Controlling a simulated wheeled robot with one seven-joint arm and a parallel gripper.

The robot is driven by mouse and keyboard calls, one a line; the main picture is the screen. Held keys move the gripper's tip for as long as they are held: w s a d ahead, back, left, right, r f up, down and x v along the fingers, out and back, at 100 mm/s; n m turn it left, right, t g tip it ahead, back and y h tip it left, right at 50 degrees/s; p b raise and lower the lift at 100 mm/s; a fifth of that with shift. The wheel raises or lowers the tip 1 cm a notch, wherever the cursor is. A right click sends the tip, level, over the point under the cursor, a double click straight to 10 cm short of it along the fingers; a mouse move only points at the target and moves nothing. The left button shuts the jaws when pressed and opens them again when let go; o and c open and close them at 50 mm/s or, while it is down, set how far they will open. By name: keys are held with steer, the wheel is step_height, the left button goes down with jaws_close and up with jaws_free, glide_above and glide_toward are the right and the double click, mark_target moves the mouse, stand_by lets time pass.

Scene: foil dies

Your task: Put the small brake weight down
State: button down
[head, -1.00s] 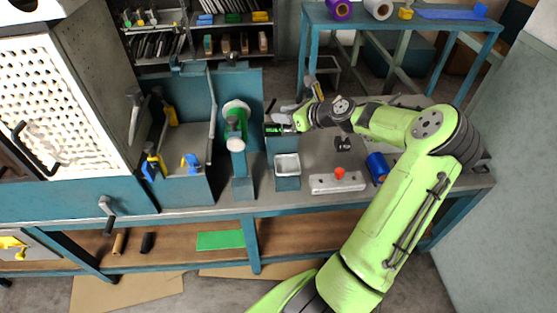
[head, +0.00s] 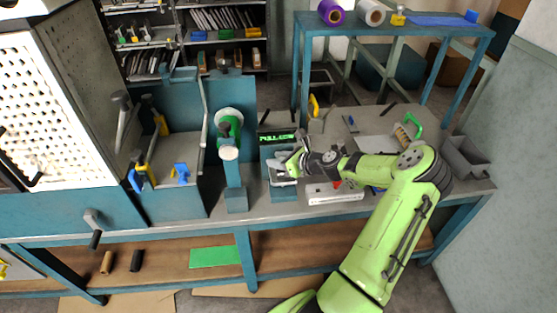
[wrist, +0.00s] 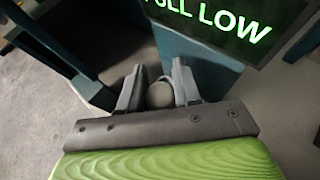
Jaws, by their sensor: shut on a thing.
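The small brake weight (wrist: 160,95) is a rounded grey piece between the two fingers in the wrist view. My gripper (wrist: 158,88) is shut on it. In the head view my gripper (head: 283,165) is over the small blue box with a pale tray top (head: 283,190), beside the green roll post. The gripper hides most of the tray top, and the weight cannot be made out there. I cannot tell whether the weight touches anything below it.
A lit display (head: 277,138) reading "PULL LOW" stands just behind my gripper. The green roll on its post (head: 230,130) is close on the left. A white block with a red knob (head: 335,193) lies to the right. Farther right are a grey bin (head: 468,160) and a green-handled brush (head: 408,130).

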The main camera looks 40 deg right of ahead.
steer(key=c, duration=1.1)
jaws_free()
steer(key=p+v, duration=0.3)
steer(key=v, duration=0.9)
steer(key=a+r+n+g, duration=0.3)
steer(key=a+n+g, duration=0.1)
steer(key=a+n, duration=0.55)
steer(key=a+r+n+g, duration=0.3)
steer(key=a+n+g, duration=0.2)
steer(key=a+n, duration=0.5)
steer(key=s+a+r+n+p, duration=0.1)
steer(key=s+a+r+n, duration=0.3)
steer(key=s+r, duration=0.1)
steer(key=s+a+r+n+t+h+p, duration=0.1)
steer(key=s+a+r+n, duration=0.3)
steer(key=s+n, duration=0.1)
steer(key=s+a+r+n+t+h+p, duration=0.1)
steer(key=s+a+r+n, duration=0.3)
steer(key=s+r+n, duration=0.1)
steer(key=shift+s+a+r, duration=0.1)
steer(key=shift+s+r, duration=0.25)
steer(key=shift+s, duration=0.1)
